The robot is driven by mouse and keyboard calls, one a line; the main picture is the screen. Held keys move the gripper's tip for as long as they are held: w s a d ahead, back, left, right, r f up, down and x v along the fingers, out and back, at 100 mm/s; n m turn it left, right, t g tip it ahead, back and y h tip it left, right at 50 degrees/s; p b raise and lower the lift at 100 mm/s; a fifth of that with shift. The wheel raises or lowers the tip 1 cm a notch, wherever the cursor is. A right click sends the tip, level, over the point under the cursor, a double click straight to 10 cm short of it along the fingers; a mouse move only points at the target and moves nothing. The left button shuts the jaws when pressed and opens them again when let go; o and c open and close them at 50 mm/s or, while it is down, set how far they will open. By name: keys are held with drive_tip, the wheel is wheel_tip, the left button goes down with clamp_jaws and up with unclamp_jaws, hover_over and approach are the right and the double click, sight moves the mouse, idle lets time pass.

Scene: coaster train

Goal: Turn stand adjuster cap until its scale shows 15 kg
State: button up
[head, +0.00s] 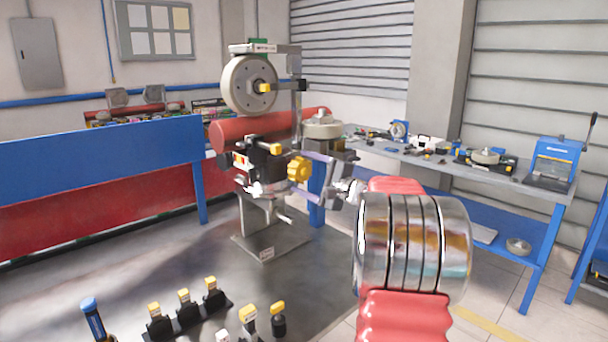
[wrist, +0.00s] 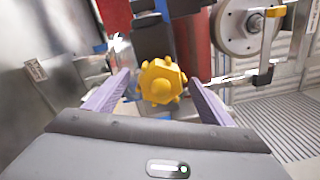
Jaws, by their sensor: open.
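The yellow lobed adjuster cap (head: 299,169) sits on the side of the grey stand (head: 262,212) in the middle of the head view. In the wrist view the cap (wrist: 162,81) shows face-on, between and beyond the two purple fingers. My gripper (wrist: 156,98) is open, with a finger on each side of the cap and a visible gap to it. In the head view my gripper (head: 318,172) is just right of the cap, pointing at it. Whether the fingers reach around the cap is unclear. No scale reading can be made out.
A large wheel (head: 250,84) is mounted above on the stand, with a red cylinder (head: 255,128) behind. A blue-legged workbench (head: 440,165) with tools stands at right. Several yellow-topped tools in a black rack (head: 187,318) stand at front left. A blue panel (head: 100,155) is at left.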

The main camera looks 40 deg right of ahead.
drive_tip(key=s, duration=1.3)
drive_tip(key=shift+d, duration=0.15)
drive_tip(key=shift+f, duration=0.1)
drive_tip(key=s+a+f+n+g+y, duration=0.15)
drive_tip(key=a+f+g, duration=0.3)
drive_tip(key=f, duration=0.55)
drive_tip(key=s+a+f+n+g+y, duration=0.1)
drive_tip(key=s+a+f+n+g, duration=0.2)
drive_tip(key=a, duration=0.4)
drive_tip(key=s+a+f+n+g, duration=0.2)
drive_tip(key=a+f, duration=0.2)
drive_tip(key=a, duration=0.3)
drive_tip(key=s+a+n+g+h, duration=0.1)
drive_tip(key=s+a+n, duration=0.3)
drive_tip(key=a, duration=0.4)
drive_tip(key=s+a+n+g+h, duration=0.1)
drive_tip(key=s+a+n, duration=0.3)
drive_tip(key=a, duration=0.5)
drive_tip(key=s+a+r+n+g+h, duration=0.1)
drive_tip(key=s+a+n, duration=0.3)
drive_tip(key=a+n, duration=0.3)
drive_tip(key=shift+s+a, duration=0.4)
drive_tip(key=shift+a, duration=0.35)
